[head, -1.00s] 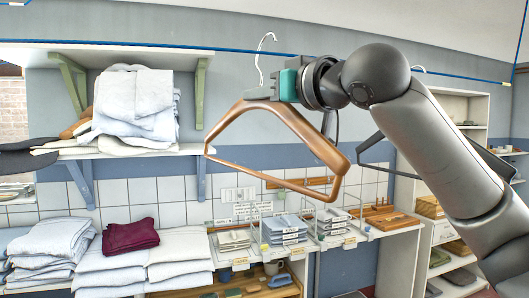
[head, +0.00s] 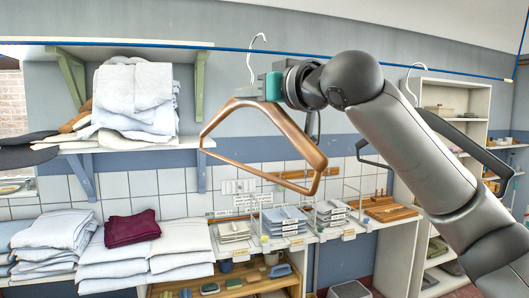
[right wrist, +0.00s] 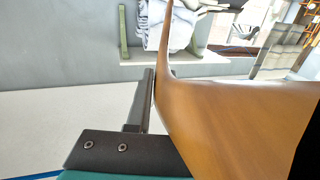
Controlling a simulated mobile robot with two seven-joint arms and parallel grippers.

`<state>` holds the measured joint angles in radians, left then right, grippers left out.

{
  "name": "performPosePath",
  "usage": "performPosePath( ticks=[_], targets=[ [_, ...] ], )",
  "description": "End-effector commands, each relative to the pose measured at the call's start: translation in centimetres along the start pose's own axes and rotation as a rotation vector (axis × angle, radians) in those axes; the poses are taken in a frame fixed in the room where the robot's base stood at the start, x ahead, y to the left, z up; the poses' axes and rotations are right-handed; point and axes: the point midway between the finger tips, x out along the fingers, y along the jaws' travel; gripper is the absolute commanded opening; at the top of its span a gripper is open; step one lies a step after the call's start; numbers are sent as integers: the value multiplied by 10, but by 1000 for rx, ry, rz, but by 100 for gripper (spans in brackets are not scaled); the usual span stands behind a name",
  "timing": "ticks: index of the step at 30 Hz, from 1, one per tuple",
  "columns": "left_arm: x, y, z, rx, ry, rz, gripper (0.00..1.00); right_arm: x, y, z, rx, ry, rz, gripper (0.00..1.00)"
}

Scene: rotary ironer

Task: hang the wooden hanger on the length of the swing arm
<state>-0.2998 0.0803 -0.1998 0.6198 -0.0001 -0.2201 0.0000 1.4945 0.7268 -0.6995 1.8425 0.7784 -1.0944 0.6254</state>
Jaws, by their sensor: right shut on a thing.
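The brown wooden hanger (head: 297,138) is in the middle of the head view, its metal hook (head: 250,66) pointing up. My right gripper (head: 271,88) is shut on the hanger's neck just below the hook. The wood also fills much of the right wrist view (right wrist: 225,115), beside a dark finger. A thin blue rail (head: 350,62), which looks like the swing arm, runs across the top of the head view. The hook's upper part crosses the rail in the picture; I cannot tell whether it is over the rail or apart. My left gripper is out of view.
A dark hanger (head: 365,152) with a light hook is partly hidden behind my right arm. A wall shelf (head: 160,143) holds folded linen at the left. Below are stacked cloths (head: 132,229) and a counter with trays. A white shelf unit (head: 470,95) stands at right.

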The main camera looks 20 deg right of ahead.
Motion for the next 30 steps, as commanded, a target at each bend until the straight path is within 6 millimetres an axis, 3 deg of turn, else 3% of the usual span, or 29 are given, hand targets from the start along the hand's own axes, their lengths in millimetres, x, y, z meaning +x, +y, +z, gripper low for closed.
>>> performPosePath(
  ticks=[30],
  targets=[
    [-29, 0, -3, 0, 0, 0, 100, 44, 1, -1, 0, 2, 0, 0]
  ],
)
